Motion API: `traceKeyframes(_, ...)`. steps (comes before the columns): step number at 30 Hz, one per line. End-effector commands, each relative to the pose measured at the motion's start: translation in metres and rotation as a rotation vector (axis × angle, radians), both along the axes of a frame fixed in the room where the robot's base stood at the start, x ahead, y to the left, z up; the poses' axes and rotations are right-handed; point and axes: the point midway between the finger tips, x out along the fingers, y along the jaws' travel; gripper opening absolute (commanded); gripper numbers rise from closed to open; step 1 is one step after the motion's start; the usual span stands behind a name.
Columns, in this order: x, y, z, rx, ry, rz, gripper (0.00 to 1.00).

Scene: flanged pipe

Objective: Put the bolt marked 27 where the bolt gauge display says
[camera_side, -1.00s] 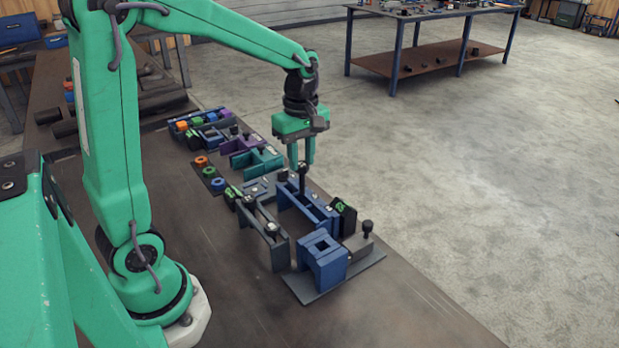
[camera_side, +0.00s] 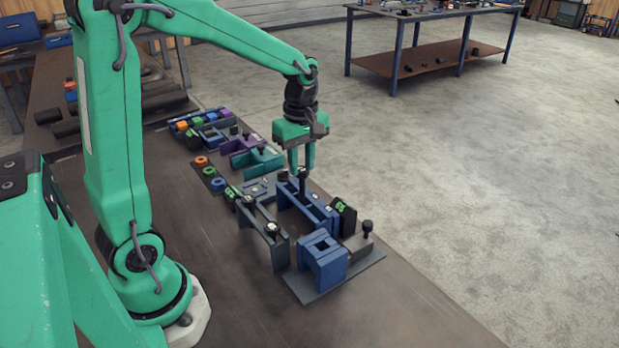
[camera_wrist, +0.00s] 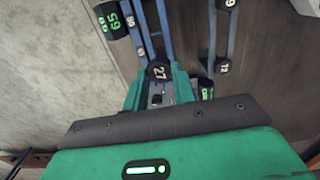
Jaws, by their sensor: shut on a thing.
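The bolt marked 27 (camera_wrist: 159,72) is black with white digits on its head. My gripper (camera_wrist: 157,88) is shut on it, with a green finger on each side of the head. In the side view my gripper (camera_side: 303,170) points down and holds the bolt (camera_side: 303,184) upright at the far end of a blue two-rail rack (camera_side: 318,211). I cannot tell if its shank is between the rails. A black display (camera_wrist: 112,20) with green digits, seemingly 65, stands by this rack; it also shows in the side view (camera_side: 344,209). A second green-lit display (camera_wrist: 207,90) is partly hidden.
A grey two-rail rack (camera_side: 263,240) holds dark bolts, one marked 11 (camera_wrist: 222,67). A blue square frame (camera_side: 322,262) and a grey block with a black knob (camera_side: 366,231) stand nearer. Teal and purple racks and coloured rings lie behind.

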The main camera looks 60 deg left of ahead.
Motion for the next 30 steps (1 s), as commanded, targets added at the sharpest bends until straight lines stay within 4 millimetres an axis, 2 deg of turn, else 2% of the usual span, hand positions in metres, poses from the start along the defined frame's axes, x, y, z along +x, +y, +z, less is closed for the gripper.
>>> traceKeyframes(30, 0.000, 0.000, -0.034, 0.000, 0.000, 0.000, 0.00)
